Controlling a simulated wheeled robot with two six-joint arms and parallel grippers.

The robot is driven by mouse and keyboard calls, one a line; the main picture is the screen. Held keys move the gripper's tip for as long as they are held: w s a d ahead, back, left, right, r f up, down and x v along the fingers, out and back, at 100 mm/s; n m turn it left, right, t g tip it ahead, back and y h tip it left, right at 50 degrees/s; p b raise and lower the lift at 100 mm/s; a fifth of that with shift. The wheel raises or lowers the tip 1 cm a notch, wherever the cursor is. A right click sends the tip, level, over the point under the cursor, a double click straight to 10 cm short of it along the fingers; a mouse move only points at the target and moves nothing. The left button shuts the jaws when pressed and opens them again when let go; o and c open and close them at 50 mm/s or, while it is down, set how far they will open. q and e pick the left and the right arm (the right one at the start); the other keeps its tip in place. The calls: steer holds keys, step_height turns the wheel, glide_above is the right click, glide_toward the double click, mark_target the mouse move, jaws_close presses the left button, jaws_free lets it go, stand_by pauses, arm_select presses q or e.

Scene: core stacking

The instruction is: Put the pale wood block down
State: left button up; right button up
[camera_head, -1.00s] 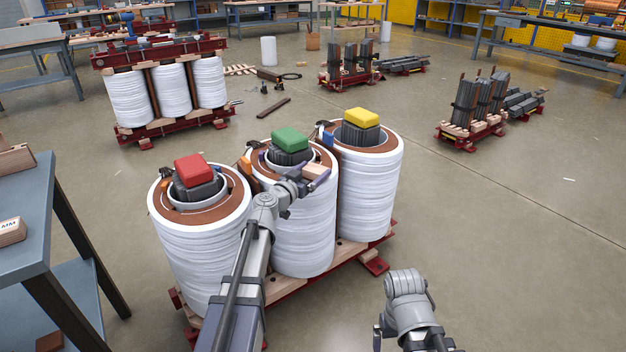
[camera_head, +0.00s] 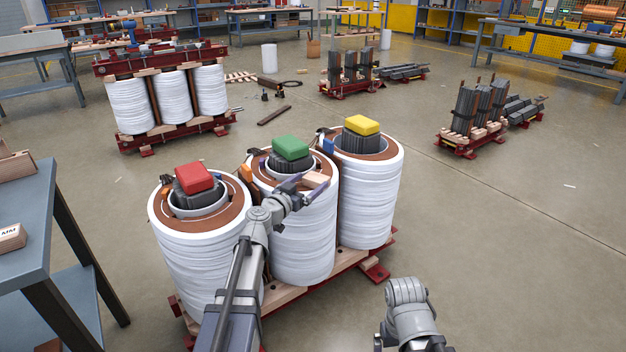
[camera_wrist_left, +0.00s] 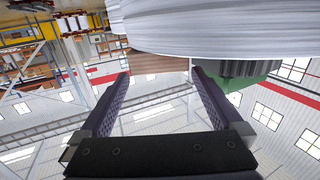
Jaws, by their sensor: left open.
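The pale wood block (camera_head: 316,180) lies on the right part of the top rim of the middle white coil (camera_head: 302,235). My left gripper (camera_head: 300,190) is open beside the block, at its near left side, and the block appears free of the fingers. In the left wrist view my left gripper's fingers (camera_wrist_left: 158,95) are spread apart with nothing clearly held between them. A brownish strip shows beyond them under the white coil, and I cannot tell whether it is the block. My right arm shows at the bottom, but its fingers do not.
A green block (camera_head: 291,148) tops the middle core, a red block (camera_head: 195,177) the left one and a yellow block (camera_head: 362,125) the right one. A grey table (camera_head: 40,215) stands at the left.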

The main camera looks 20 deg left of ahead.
arm_select(q)
steer(key=v, duration=0.9)
steer(key=x, duration=1.2)
steer(key=shift+s+f+b, duration=0.1)
steer(key=shift+f+b, duration=0.05)
steer(key=shift+b, duration=0.15)
